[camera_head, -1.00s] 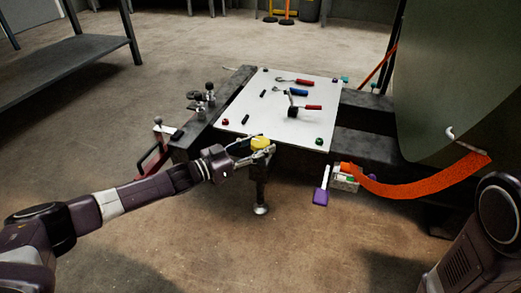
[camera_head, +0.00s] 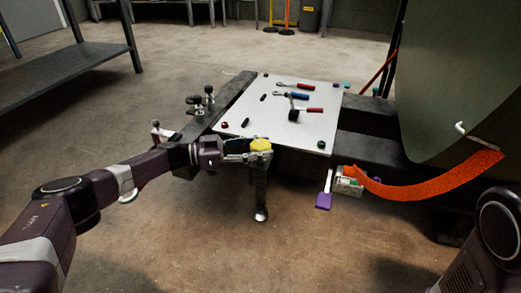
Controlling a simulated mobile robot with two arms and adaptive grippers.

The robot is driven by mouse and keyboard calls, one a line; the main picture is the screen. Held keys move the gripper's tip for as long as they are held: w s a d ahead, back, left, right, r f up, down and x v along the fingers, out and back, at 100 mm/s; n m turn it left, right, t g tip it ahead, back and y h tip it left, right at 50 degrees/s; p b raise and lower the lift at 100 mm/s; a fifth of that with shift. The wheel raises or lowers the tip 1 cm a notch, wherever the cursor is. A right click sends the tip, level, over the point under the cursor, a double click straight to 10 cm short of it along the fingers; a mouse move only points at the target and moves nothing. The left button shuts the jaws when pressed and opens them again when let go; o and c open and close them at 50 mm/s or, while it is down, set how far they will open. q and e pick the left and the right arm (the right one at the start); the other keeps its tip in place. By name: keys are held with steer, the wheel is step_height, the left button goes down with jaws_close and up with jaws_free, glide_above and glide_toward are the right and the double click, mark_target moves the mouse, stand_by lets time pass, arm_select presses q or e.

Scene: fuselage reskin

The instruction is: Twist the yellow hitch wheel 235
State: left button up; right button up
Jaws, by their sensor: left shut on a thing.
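The yellow hitch wheel (camera_head: 260,145) sits at the front edge of the white board, above a metal post (camera_head: 260,193). My left gripper (camera_head: 251,149) reaches in from the left and is shut on the wheel, with its fingers at the wheel's left and front side. The exact finger contact is small and partly hidden. My right arm shows at the lower right edge, but its gripper is out of view.
The white board (camera_head: 270,115) holds red- and blue-handled tools (camera_head: 296,85) and small knobs. Dark clamps (camera_head: 200,103) stand left of it. An orange strap (camera_head: 430,183) hangs from the green fuselage panel (camera_head: 455,80) at right. A grey shelf (camera_head: 70,65) stands far left.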

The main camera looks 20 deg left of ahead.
mark_target(261, 143)
arm_select(q)
steer(key=shift+r, duration=0.1)
steer(key=o, duration=1.2)
steer(key=shift+r, duration=0.1)
step_height(261, 143, up, 10)
steer(key=shift+f, duration=0.1)
steer(key=shift+c, duration=0.7)
